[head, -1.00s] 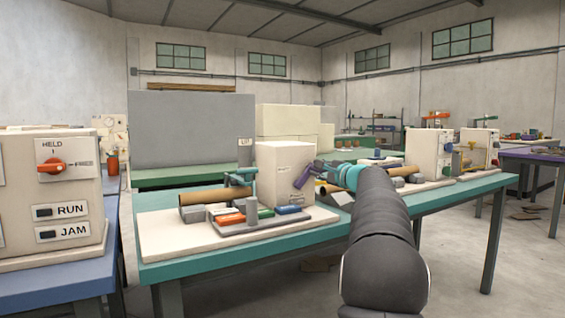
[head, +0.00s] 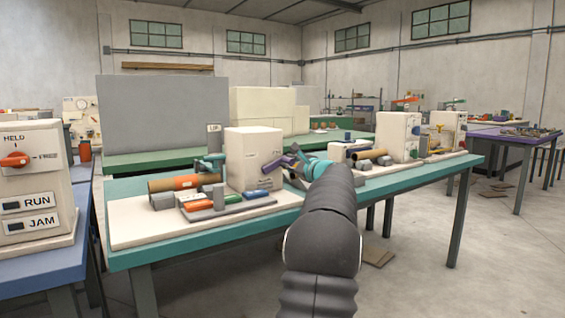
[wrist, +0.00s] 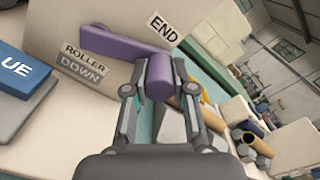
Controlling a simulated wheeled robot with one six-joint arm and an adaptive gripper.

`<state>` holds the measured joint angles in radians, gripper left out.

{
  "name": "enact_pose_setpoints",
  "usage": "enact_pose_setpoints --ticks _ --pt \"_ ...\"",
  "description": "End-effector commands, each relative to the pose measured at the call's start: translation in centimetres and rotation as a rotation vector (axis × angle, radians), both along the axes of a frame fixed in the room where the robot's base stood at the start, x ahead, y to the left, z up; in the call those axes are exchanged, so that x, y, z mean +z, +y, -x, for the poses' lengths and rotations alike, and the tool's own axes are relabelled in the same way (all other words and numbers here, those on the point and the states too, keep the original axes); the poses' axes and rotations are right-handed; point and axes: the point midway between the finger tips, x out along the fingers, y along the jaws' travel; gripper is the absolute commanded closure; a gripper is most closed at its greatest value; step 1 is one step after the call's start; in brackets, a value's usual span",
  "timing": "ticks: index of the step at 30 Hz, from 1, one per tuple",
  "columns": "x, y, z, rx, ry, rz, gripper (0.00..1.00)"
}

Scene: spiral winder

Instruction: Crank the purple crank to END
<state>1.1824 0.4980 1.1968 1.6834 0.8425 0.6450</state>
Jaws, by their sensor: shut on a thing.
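The purple crank (wrist: 110,46) is on the side of a cream machine box (head: 253,152). In the wrist view its arm runs from upper left to the round handle (wrist: 159,77), just below the END label (wrist: 163,29). My gripper (wrist: 159,90) is shut on this handle, with a finger on each side. In the head view the purple crank (head: 279,162) shows small at the box's right side, with my gripper (head: 296,165) at it. A cardboard tube (head: 158,186) with an orange band lies left of the box.
A ROLLER DOWN label (wrist: 82,66) is beside the crank. A tray (head: 230,210) of coloured blocks stands in front of the box. More machines (head: 398,135) stand farther right on the teal table (head: 210,238). A blue table (head: 40,265) is at left. Floor is free at right.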

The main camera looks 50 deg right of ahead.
Motion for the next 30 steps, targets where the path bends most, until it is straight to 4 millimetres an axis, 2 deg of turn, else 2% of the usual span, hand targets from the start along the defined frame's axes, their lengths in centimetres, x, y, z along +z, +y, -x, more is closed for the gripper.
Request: enact_pose_setpoints --ticks 7,8,9,11,22,26,30 --pt "-0.2 -0.1 0.0 -0.003 0.003 -0.001 1.00" --pt "-0.2 -0.1 0.0 -0.003 0.003 -0.001 0.73" --pt "-0.2 -0.1 0.0 -0.003 0.003 -0.001 0.63" --pt "-0.2 0.0 0.0 -0.002 0.002 -0.001 0.50" --pt "0.0 0.3 0.1 0.001 0.002 0.000 0.50" --pt "0.0 0.6 1.5 -0.001 0.002 0.000 0.50" --pt "0.0 1.5 4.1 -0.003 0.001 -0.001 0.50"
